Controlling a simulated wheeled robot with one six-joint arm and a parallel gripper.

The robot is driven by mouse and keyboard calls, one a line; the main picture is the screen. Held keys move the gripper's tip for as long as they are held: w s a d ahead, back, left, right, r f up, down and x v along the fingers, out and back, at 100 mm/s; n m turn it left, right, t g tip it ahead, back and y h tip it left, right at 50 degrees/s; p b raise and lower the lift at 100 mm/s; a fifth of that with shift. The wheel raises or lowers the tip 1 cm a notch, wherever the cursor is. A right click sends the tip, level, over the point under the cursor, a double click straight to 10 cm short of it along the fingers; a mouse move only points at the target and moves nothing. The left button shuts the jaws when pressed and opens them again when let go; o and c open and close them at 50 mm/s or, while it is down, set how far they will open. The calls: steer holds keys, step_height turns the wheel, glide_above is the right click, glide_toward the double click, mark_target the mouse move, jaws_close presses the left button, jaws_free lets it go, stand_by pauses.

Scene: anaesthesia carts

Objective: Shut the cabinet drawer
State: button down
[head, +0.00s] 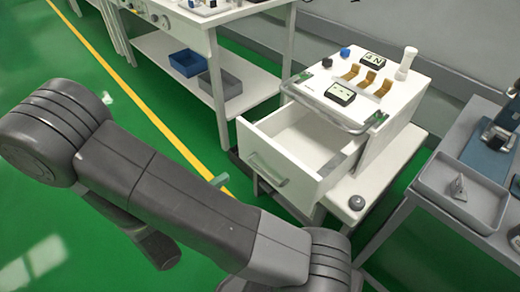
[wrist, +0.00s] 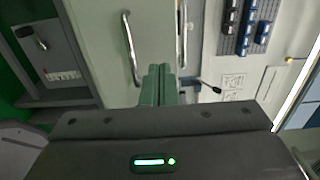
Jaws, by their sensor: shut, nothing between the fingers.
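The white cabinet drawer (head: 293,158) is pulled out well toward the front left of its cabinet (head: 380,125) in the head view. Its inside looks empty, and a bar handle (head: 268,172) is on its front. My gripper (wrist: 158,82) shows in the wrist view, with its green fingers shut and empty. Beyond the fingers are a pale panel (wrist: 95,45) with a bar handle (wrist: 130,48) and a second bar (wrist: 182,35). I cannot tell whether the fingers touch the panel.
A rail (head: 335,122) runs along the cabinet's top front edge. A grey tray (head: 440,203) lies on the right-hand table. A white workbench (head: 190,70) stands behind at the left, with a blue bin (head: 188,63) on its shelf. Green floor is open at the left.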

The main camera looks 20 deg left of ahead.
mark_target(266, 150)
steer(key=b+x, duration=0.2)
steer(key=x, duration=1.1)
steer(key=shift+w+d+b, duration=0.2)
steer(key=shift+w+b, duration=0.15)
